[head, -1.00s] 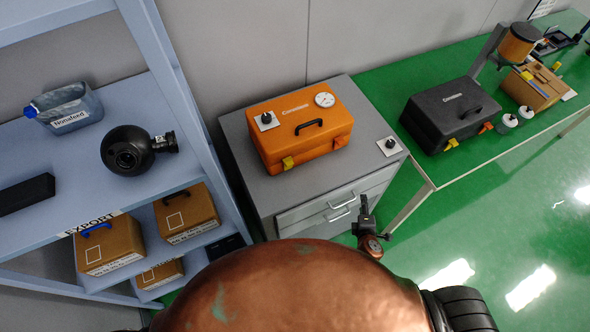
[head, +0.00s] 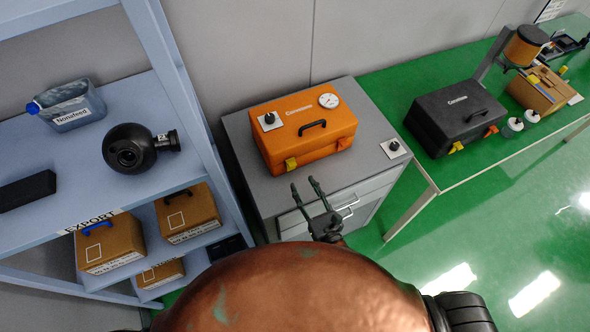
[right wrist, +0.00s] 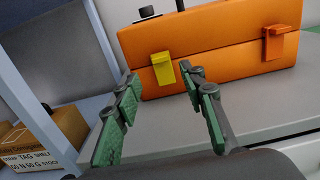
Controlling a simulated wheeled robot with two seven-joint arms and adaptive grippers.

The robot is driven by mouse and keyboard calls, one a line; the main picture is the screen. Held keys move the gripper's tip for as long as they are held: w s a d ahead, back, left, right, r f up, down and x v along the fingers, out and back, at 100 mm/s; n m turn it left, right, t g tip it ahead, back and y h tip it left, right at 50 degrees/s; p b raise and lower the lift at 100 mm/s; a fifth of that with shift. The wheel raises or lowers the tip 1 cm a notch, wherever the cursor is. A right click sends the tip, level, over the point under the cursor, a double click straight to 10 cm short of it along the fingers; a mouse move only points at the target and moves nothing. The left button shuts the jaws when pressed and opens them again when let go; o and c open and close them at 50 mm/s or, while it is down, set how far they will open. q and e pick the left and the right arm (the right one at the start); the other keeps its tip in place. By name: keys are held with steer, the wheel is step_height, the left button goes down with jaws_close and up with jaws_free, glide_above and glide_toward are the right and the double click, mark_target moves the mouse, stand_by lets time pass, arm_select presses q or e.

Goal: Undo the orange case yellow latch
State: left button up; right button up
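The orange case (head: 305,130) sits shut on the grey drawer cabinet, its front facing me. Its yellow latch (head: 291,163) is at the left of the front face, and an orange latch (head: 343,143) is at the right. In the right wrist view the yellow latch (right wrist: 163,70) lies across the seam between lid and body, with the orange latch (right wrist: 275,42) to its right. My right gripper (head: 304,187) is open and empty in front of the case, below the yellow latch. In the right wrist view its fingers (right wrist: 160,88) stand apart, with the yellow latch beyond the gap. My left gripper is not in view.
The grey cabinet (head: 240,135) has drawer handles on its front. A black case (head: 455,118) stands on the green table to the right. A blue shelf unit (head: 60,165) with boxes stands close on the left. A white plate with a black knob (head: 394,147) lies at the cabinet's right edge.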

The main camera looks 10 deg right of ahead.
mark_target(293, 166)
steer(key=p+x, duration=0.1)
steer(key=x, duration=0.6)
steer(key=shift+w, duration=0.15)
steer(key=shift+c, duration=0.6)
jaws_close()
